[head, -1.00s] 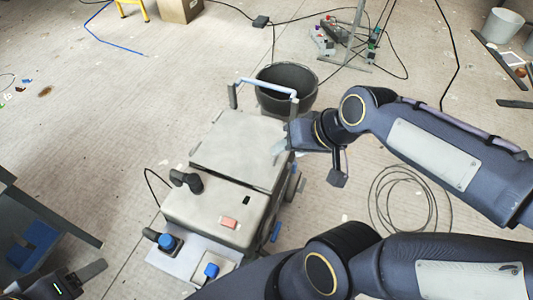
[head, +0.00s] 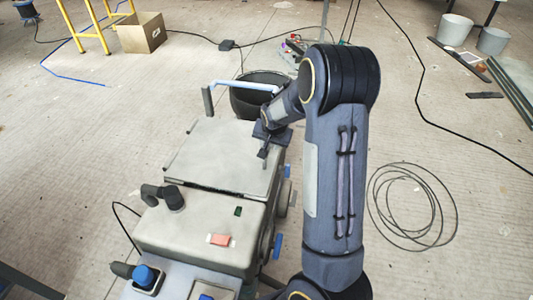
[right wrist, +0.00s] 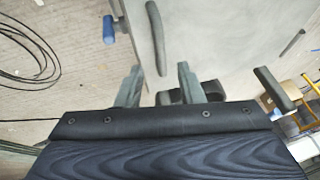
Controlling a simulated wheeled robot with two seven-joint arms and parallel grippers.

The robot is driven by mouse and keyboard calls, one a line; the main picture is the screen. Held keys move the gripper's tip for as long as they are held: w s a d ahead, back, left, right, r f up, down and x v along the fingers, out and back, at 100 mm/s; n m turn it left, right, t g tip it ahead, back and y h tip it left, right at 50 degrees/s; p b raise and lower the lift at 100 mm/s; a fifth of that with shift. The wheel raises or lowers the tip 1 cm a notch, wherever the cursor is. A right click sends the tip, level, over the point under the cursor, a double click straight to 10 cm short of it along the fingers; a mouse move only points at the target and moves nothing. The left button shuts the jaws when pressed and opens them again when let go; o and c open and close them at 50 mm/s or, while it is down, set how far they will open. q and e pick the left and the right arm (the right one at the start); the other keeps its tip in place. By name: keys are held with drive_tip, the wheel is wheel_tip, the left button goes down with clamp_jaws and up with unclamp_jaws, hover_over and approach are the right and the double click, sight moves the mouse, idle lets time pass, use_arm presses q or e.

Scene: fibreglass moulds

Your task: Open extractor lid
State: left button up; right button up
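The extractor is a grey, boxy wheeled machine (head: 205,232) in the middle of the head view. Its flat pale lid (head: 222,155) lies over the rear part, with a narrow dark gap along its front edge. My right gripper is at the lid's right side near the far corner, its fingers mostly hidden in the head view. In the right wrist view its two fingers (right wrist: 158,84) stand apart with nothing clearly between them. A grey surface of the extractor (right wrist: 215,45) and a dark curved bar (right wrist: 158,38) lie beyond the fingertips. My left gripper is out of view.
A light blue bar handle (head: 243,85) rises at the extractor's back, with a black bucket (head: 248,102) behind it. A coiled cable (head: 412,205) lies on the floor to the right. A cardboard box (head: 142,32) stands at the back left. Floor on the left is open.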

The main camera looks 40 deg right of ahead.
sight(268, 148)
drive_tip(key=b+x, duration=0.1)
drive_tip(key=x, duration=0.4)
drive_tip(key=shift+w+f, duration=0.1)
drive_tip(key=shift+f, duration=0.2)
clamp_jaws()
